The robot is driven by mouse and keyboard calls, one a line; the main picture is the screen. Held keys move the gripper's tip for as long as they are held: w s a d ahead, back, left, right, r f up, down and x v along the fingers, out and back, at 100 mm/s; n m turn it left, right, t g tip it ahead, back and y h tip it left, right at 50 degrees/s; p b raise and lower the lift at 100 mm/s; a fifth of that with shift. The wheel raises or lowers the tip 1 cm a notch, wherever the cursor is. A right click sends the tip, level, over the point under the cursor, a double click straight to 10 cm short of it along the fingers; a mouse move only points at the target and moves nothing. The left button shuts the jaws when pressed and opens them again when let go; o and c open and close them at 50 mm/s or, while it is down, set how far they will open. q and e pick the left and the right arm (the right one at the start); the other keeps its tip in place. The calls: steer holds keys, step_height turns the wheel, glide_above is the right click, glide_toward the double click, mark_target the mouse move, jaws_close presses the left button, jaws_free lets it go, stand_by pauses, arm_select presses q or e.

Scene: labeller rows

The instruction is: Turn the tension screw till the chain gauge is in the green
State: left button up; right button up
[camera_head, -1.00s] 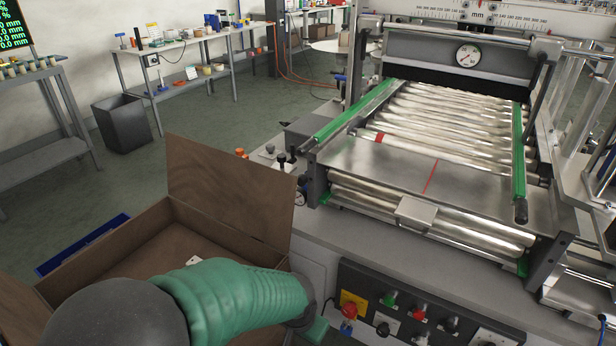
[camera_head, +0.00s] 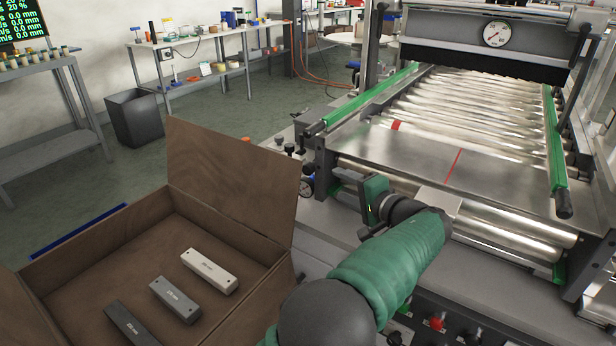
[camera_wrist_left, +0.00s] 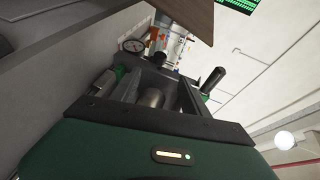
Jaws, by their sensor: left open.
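My left gripper (camera_head: 347,205) is open in the head view, in front of the machine's near left corner. A small round dial (camera_head: 306,187) with a pale face sits on that corner, just left of the gripper, and it also shows beyond the fingers in the wrist view (camera_wrist_left: 133,45). A larger white dial (camera_head: 496,34) is on the machine's rear crossbar. Neither dial can be read, and I cannot tell which is the chain gauge. In the wrist view a metal cylinder (camera_wrist_left: 152,97) shows between the finger bars; I cannot tell if it is the tension screw. My right gripper is out of view.
The roller machine (camera_head: 410,150) has green side rails and a red line on its front plate. An open brown box (camera_head: 230,220) holds three labelled blocks at lower left. A red button (camera_head: 437,322) is on the front panel. A bin and workbenches stand behind.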

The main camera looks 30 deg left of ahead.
mark_target(310, 173)
arm_select(q)
steer(key=b+x, duration=0.4)
steer(key=x, duration=1.1)
steer(key=shift+a+f, duration=0.25)
steer(key=shift+a, duration=0.05)
steer(key=shift+w+a, duration=0.25)
steer(key=shift+a, duration=0.25)
jaws_close()
steer(key=shift+d+f+b, duration=0.1)
steer(key=shift+b, duration=0.25)
